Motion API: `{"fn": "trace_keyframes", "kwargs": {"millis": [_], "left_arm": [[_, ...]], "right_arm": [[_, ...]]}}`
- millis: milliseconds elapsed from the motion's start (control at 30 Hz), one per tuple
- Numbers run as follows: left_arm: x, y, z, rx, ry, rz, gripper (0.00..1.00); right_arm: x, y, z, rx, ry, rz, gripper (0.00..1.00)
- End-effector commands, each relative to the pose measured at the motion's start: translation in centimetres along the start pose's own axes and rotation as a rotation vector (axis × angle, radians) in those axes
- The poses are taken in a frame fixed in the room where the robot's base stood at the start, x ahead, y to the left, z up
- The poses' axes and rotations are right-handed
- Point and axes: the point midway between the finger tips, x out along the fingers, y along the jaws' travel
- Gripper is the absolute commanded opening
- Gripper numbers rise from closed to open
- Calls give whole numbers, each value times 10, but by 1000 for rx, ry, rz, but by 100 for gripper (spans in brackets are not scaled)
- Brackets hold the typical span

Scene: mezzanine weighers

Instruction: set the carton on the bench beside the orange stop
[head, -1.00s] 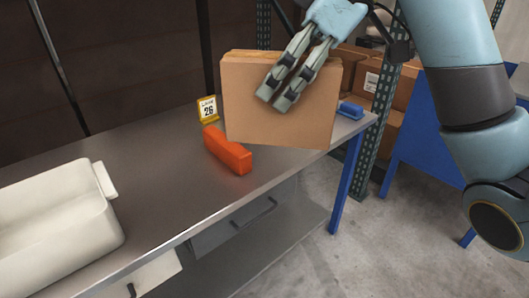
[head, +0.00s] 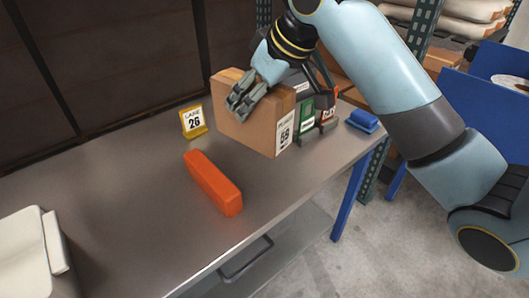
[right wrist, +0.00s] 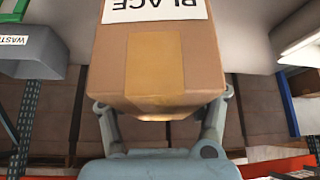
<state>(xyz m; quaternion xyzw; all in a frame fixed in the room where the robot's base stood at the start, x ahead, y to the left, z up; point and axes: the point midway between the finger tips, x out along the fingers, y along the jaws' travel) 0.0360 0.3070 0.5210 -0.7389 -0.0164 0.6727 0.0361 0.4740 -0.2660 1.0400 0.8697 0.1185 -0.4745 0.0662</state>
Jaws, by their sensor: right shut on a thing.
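The carton (head: 248,122) is a brown cardboard box with a white label marked 59 on its right side. It is upright over the bench (head: 130,190), behind and right of the orange stop (head: 213,183), with a gap between them. I cannot tell whether its base touches the bench. My right gripper (head: 246,100) is shut on the carton from above; its fingers lie on the carton's faces. In the right wrist view the carton (right wrist: 200,60) sits between both fingers (right wrist: 158,115). My left gripper is not in view.
A yellow lane 26 sign (head: 194,122) stands left of the carton. Green (head: 307,112) and red (head: 327,113) labelled items stand close on its right. A blue object (head: 362,121) lies near the bench's right end. A white bin (head: 28,255) is at front left.

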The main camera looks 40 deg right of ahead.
Motion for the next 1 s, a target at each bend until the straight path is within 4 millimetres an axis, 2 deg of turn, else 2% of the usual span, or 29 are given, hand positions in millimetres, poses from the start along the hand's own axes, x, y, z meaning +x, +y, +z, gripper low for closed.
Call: {"fn": "trace_keyframes", "kwargs": {"millis": [33, 200, 333, 500, 567, 667, 1000], "left_arm": [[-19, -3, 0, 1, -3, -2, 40], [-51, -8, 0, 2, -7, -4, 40], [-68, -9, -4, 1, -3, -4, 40], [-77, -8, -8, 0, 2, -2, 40], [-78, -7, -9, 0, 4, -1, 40], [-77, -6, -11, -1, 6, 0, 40], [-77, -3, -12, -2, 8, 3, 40]], "right_arm": [[-5, 6, 9, 33, -9, 24, 5], [-4, 21, 57, 125, -10, 83, 5], [-8, 24, 92, 154, -8, 102, 5], [-11, 23, 116, 166, -1, 108, 5], [-8, 23, 116, 169, 3, 108, 5], [8, 22, 110, 174, 5, 107, 5], [90, 20, 70, 170, 3, 105, 5]]}}
